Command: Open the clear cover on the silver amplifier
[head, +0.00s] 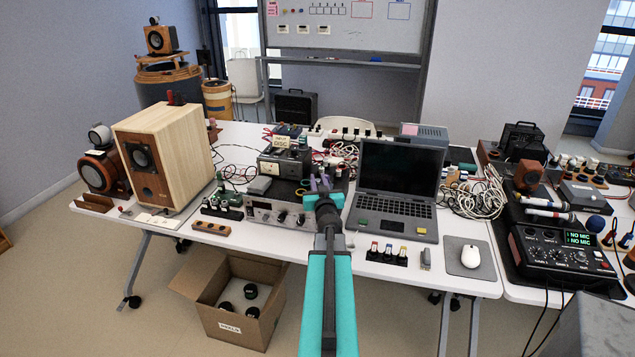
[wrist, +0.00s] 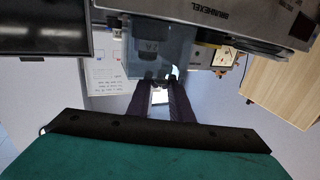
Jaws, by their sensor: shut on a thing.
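The silver amplifier (head: 262,211) sits at the front edge of the white table, left of the laptop. Its front has a display and knobs. My gripper (head: 322,183) is over its right end. In the wrist view the amplifier's lettered silver body (wrist: 220,10) is at the top. A see-through grey-blue panel, the clear cover (wrist: 172,58), stands out from it. My purple fingers, with their tips (wrist: 161,80) at the cover's edge, are shut on it. In the head view my arm and gripper hide most of the cover, so its angle is hard to tell.
The open laptop (head: 398,190) is close on the right. Small bottles in a black holder (head: 387,255) stand at the front edge. A wooden speaker (head: 165,155) is on the left. Cables and a black device (head: 284,165) crowd behind. An open box (head: 236,300) is below.

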